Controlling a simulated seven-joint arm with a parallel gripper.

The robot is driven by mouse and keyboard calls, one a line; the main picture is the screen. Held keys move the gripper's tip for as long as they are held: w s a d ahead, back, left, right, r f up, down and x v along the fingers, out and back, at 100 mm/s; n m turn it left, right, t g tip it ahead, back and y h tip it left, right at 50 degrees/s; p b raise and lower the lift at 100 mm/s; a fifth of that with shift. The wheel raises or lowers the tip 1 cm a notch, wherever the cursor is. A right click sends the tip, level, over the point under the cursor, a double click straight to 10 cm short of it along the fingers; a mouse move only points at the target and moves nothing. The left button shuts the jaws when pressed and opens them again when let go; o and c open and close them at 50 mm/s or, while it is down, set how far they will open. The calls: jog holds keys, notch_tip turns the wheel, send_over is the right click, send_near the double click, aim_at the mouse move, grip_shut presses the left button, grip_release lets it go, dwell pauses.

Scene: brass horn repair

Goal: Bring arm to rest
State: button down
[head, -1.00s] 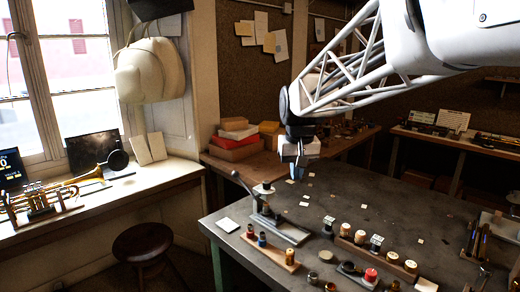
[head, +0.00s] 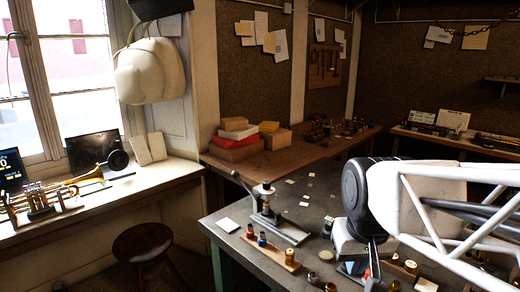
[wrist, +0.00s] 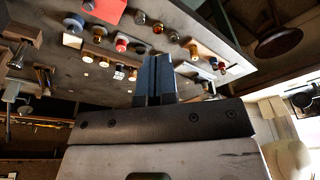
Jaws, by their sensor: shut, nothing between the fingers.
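My gripper (wrist: 154,62) shows in the wrist view with its two dark blue fingers pressed together and nothing between them. In the head view my gripper (head: 373,280) points down at the lower right, over the front right part of the grey workbench (head: 237,206). Its fingertips are partly cut off by the lower picture edge. My arm comes in from the right and hides much of the bench's right side. I cannot tell the exact height of the fingers above the bench.
A lever press (head: 265,205) and a wooden strip with small coloured parts (head: 270,252) stand left of my gripper. More small parts, including a red-topped one (wrist: 121,43), lie on the bench. A stool (head: 142,243) and a brass horn (head: 70,188) are farther left.

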jog(key=s+d+f, duration=0.1)
jog(key=s+f, duration=0.2)
jog(key=s, duration=0.3)
jog(key=shift+s+f, duration=0.4)
